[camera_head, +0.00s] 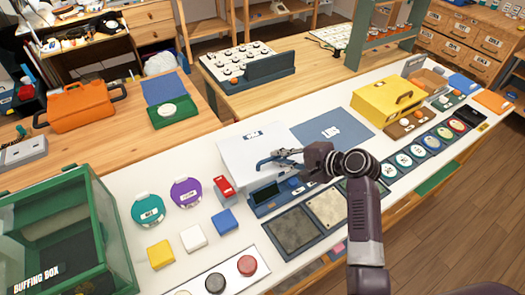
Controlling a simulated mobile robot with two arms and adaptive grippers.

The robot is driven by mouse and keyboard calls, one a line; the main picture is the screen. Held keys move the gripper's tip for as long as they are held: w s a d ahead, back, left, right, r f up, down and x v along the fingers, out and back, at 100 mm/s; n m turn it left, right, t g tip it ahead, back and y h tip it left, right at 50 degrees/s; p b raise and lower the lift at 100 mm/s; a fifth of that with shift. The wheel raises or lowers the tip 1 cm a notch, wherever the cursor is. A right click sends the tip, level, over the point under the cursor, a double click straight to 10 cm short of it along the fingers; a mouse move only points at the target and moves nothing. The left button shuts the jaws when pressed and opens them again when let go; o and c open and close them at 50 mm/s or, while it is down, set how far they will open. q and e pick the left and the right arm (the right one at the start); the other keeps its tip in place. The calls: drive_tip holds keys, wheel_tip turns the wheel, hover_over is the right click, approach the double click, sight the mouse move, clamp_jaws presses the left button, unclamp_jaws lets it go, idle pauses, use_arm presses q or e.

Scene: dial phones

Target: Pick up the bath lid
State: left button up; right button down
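A flat blue panel (333,129) with pale lettering lies on the white worktop, right of a white box-like piece (246,155) with a small blue label. I cannot tell for sure which of these is the bath lid; the lettering is too small to read. My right gripper (269,160) reaches in from the right, its fingers pointing left over the front right part of the white piece. The fingers partly hide that piece. I cannot tell whether they touch it or a blue part there. My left gripper is not in view.
A green clear-sided box (110,239) stands at the left front. Round teal (148,210) and purple (186,193) items and coloured blocks lie between it and the white piece. Framed panels (292,229) lie below my arm. A yellow case (386,100) stands at the right back.

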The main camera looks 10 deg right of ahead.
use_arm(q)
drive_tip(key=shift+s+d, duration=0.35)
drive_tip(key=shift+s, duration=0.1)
use_arm(e)
drive_tip(key=shift+r, duration=0.2)
